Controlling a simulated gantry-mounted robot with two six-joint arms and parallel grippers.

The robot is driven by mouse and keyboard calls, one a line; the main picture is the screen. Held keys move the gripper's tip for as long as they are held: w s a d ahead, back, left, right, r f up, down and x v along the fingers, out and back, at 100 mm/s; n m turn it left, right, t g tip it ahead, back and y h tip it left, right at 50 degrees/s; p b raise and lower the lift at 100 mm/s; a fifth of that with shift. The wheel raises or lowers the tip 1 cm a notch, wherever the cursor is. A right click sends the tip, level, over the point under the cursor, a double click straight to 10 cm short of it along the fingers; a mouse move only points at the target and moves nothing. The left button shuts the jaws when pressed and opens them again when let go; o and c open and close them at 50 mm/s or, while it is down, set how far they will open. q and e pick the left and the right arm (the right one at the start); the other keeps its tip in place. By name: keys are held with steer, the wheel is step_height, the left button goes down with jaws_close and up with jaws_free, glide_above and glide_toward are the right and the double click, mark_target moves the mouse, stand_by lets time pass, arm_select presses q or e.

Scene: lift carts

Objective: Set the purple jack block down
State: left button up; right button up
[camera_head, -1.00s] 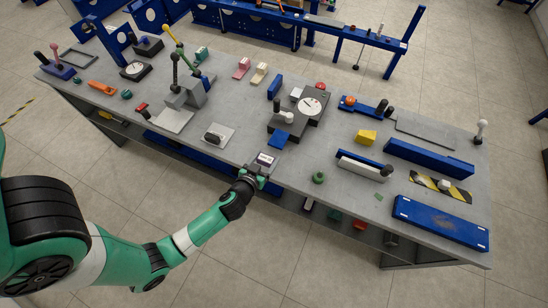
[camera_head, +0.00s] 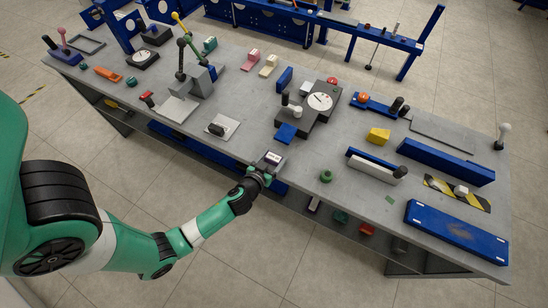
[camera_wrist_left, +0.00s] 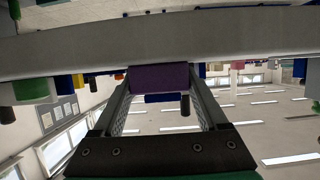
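The purple jack block (camera_wrist_left: 160,78) sits between the two fingertips of my left gripper (camera_wrist_left: 160,84) in the left wrist view, with a finger against each side. In the head view the block (camera_head: 272,157) shows a pale face at the front edge of the grey table (camera_head: 235,150). My left gripper (camera_head: 263,170) reaches it from the front side. The left wrist view is upside down, and the block overlaps the table's edge there. I cannot tell whether its underside touches the tabletop. My right gripper is not in view.
A dial unit (camera_head: 320,102) stands farther back. Small bare patches surround the block.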

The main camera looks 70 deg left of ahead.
arm_select(q)
steer(key=o, duration=0.3)
steer(key=shift+r, duration=0.2)
steer(key=v, duration=1.2)
steer(key=shift+p, duration=0.3)
